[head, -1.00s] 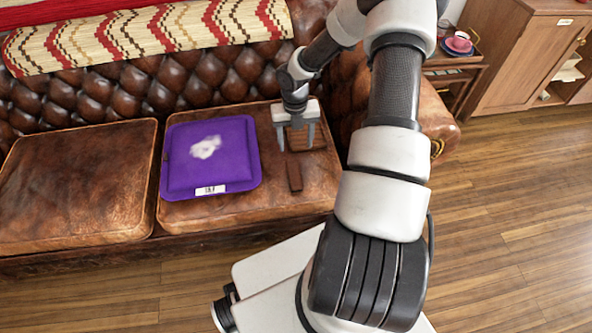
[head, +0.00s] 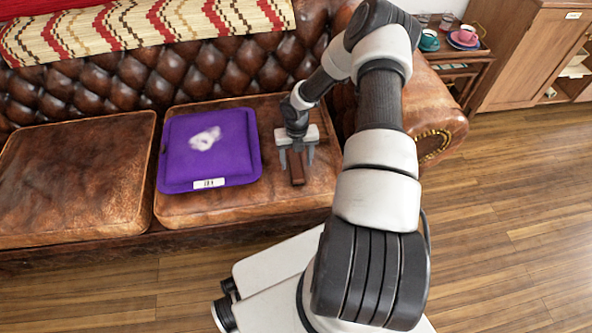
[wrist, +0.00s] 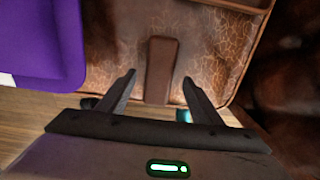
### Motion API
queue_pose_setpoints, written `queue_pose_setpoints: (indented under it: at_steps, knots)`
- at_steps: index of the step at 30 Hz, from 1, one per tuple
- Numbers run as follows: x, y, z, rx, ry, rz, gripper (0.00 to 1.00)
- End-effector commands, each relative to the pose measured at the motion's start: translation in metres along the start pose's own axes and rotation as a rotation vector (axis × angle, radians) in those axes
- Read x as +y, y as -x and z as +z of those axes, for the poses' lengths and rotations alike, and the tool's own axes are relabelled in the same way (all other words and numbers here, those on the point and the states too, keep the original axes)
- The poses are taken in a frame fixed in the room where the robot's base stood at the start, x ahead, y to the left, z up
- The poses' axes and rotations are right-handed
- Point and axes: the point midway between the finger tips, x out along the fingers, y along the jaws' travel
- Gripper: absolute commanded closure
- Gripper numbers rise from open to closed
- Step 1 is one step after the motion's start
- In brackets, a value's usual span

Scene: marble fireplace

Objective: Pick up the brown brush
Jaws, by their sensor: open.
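The brown brush (head: 297,174) is a narrow, dark brown block lying on the right seat cushion of the leather sofa. In the wrist view the brush (wrist: 161,60) lies lengthwise, its near end between my fingers. My gripper (head: 297,164) is over the brush, pointing down, with one finger on each side of it. In the wrist view my gripper (wrist: 159,77) is open, with a gap between each fingertip and the brush. I cannot tell how high the fingertips are above the cushion.
A purple cushion (head: 182,165) lies left of the brush. The tufted backrest (head: 220,75) rises behind and the sofa arm (head: 430,110) stands at the right. Cups sit on a side table beyond.

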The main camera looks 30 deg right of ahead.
Motion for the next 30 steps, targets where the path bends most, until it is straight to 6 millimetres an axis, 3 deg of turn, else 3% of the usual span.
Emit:
queue_pose_setpoints:
  at_steps: [1, 6, 13, 14, 22, 30]
  knots:
    - [0.001, -0.013, 0.000, 0.001, 0.001, 0.000, 0.41]
    - [0.002, -0.035, 0.002, 0.001, 0.000, 0.001, 0.41]
    - [0.002, -0.036, 0.002, -0.001, 0.000, 0.000, 0.41]
    - [0.002, -0.036, 0.002, 0.000, 0.000, 0.000, 0.42]
    - [0.002, -0.036, 0.002, 0.000, 0.000, 0.000, 0.87]
    - [0.001, -0.031, 0.002, -0.001, 0.000, 0.000, 0.87]
